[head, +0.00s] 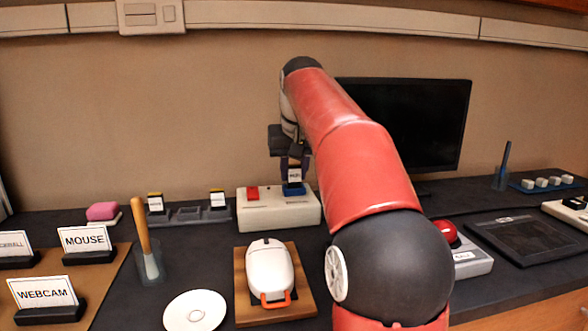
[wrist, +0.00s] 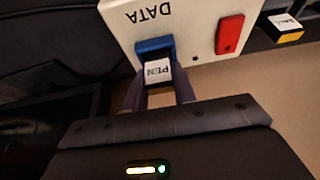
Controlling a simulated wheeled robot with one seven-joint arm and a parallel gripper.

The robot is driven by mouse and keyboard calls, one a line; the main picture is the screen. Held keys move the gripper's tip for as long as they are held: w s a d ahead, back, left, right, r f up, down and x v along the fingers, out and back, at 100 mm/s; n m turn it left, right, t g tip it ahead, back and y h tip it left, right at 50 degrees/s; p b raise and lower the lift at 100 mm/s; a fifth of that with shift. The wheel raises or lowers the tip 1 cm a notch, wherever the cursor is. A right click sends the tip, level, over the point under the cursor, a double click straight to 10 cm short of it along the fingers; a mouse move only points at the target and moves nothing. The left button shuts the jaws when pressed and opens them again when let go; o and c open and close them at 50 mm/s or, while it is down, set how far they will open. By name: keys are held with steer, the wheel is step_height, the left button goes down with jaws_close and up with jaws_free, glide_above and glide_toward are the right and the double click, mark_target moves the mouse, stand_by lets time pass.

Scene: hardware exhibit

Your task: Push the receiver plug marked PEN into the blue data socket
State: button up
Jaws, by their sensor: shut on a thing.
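The plug marked PEN (wrist: 158,71) is between the fingers of my gripper (wrist: 158,92), which is shut on it. In the wrist view its far end is at the opening of the blue data socket (wrist: 155,46), lined up with it; I cannot tell how deep it sits. The socket is on a white box (head: 262,211) lettered DATA. In the head view the plug (head: 295,175) is directly above the blue socket (head: 293,189), with my gripper (head: 294,164) pointing down over it.
A red block (head: 252,193) is on the same box, left of the blue socket. A grey holder (head: 187,214) with two more labelled plugs stands to the left. A white mouse (head: 269,268) on a wooden board is in front. A dark monitor (head: 432,120) stands behind my arm.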

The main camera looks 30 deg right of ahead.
steer(key=shift+f, duration=0.15)
steer(key=o, duration=1.5)
step_height(320, 180, up, 3)
steer(key=p, duration=0.2)
steer(key=shift+f+p, duration=0.2)
steer(key=shift+p, duration=0.1)
steer(key=shift+r, duration=2.15)
